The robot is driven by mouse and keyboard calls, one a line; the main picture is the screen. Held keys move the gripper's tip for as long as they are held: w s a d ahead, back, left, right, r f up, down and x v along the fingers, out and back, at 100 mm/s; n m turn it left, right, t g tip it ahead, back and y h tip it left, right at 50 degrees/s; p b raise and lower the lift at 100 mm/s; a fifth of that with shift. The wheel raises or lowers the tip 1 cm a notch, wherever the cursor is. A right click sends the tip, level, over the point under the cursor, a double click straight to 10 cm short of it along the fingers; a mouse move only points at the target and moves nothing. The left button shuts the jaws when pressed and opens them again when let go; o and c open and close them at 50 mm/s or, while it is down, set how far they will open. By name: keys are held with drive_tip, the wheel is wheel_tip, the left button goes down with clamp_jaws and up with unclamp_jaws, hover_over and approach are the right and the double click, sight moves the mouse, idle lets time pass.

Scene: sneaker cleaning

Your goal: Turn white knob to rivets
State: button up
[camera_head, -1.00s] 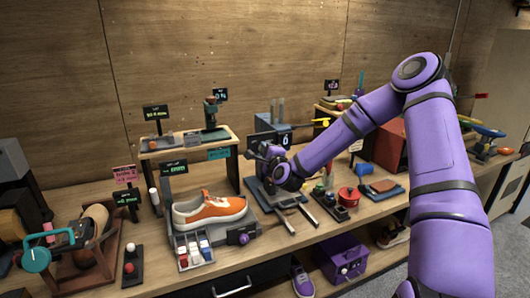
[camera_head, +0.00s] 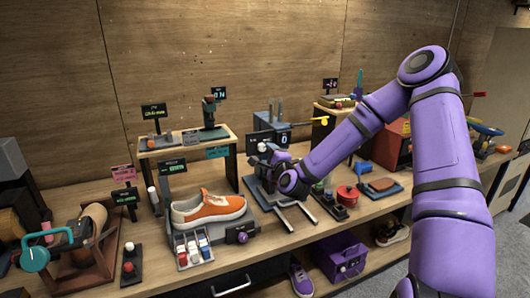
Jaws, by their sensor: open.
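My purple arm reaches in from the right. My dark gripper (camera_head: 268,163) is at the front of a grey machine (camera_head: 286,140) with a small dark display, in the middle of the bench. It is open, but its fingers are small and dark against the machine. A small white ball (camera_head: 129,246) sits above a red one on a dark plate at the left, away from my gripper.
An orange sneaker (camera_head: 208,208) rests on a grey stand (camera_head: 265,228) left of my gripper. A tray (camera_head: 194,252) of small red, white and blue items lies before it. A raised shelf (camera_head: 190,147) stands behind. A red round object (camera_head: 347,195) is to the right of my wrist.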

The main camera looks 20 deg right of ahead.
drive_tip(key=s, duration=0.6)
drive_tip(key=shift+f, duration=0.15)
